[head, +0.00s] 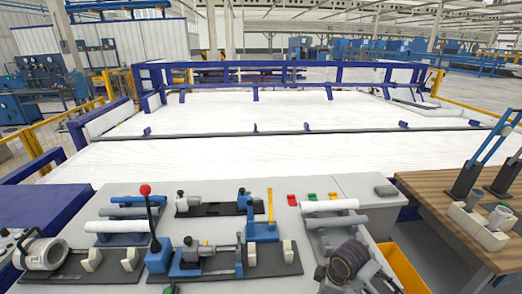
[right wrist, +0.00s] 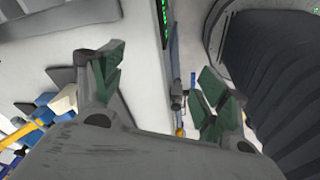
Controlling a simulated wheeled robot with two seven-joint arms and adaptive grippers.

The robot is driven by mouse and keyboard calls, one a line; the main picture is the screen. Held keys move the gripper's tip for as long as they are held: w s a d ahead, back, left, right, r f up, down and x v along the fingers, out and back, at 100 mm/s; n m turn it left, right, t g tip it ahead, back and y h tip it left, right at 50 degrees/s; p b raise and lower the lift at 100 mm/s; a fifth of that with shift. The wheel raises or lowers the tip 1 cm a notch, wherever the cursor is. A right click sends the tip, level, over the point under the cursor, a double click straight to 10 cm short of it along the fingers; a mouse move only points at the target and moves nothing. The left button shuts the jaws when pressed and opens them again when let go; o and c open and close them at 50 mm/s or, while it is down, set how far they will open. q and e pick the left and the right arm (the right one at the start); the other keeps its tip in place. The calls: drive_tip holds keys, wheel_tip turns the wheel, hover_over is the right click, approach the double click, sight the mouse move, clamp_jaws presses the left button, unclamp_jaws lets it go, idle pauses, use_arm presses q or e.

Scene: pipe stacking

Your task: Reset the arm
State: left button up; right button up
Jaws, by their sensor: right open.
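My right gripper (right wrist: 162,80) shows in the right wrist view with its two green-padded fingers spread apart and nothing between them. My left gripper is not in view. In the head view, a white pipe (head: 115,226) and grey pipes (head: 138,211) lie on a blue rack at the left of the grey bench. Another white pipe (head: 329,205) and a grey pipe (head: 337,221) lie on the rack at the right.
The grey bench (head: 345,185) carries clamp fixtures (head: 208,258), a red-knobbed lever (head: 146,190) and coloured buttons (head: 312,196). A wooden table (head: 440,205) with a white holder stands at the right, beside a yellow bin (head: 402,268). A large white bed (head: 250,150) lies behind.

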drive_tip(key=s+d+m+t+h, duration=0.15)
drive_tip(key=s+d+m, duration=0.25)
drive_tip(key=s+m, duration=0.85)
wheel_tip(320, 180, down, 31)
drive_tip(key=s, duration=0.3)
drive_tip(key=s+d+f+g, duration=0.1)
drive_tip(key=s+d+f, duration=0.1)
drive_tip(key=s+f, duration=0.8)
drive_tip(key=s+d+f+g, duration=0.1)
drive_tip(key=s+f, duration=1)
drive_tip(key=s, duration=0.1)
drive_tip(key=shift+s+d+n, duration=0.25)
drive_tip(key=shift+d+n, duration=0.15)
drive_tip(key=shift+n, duration=0.05)
idle(0.4)
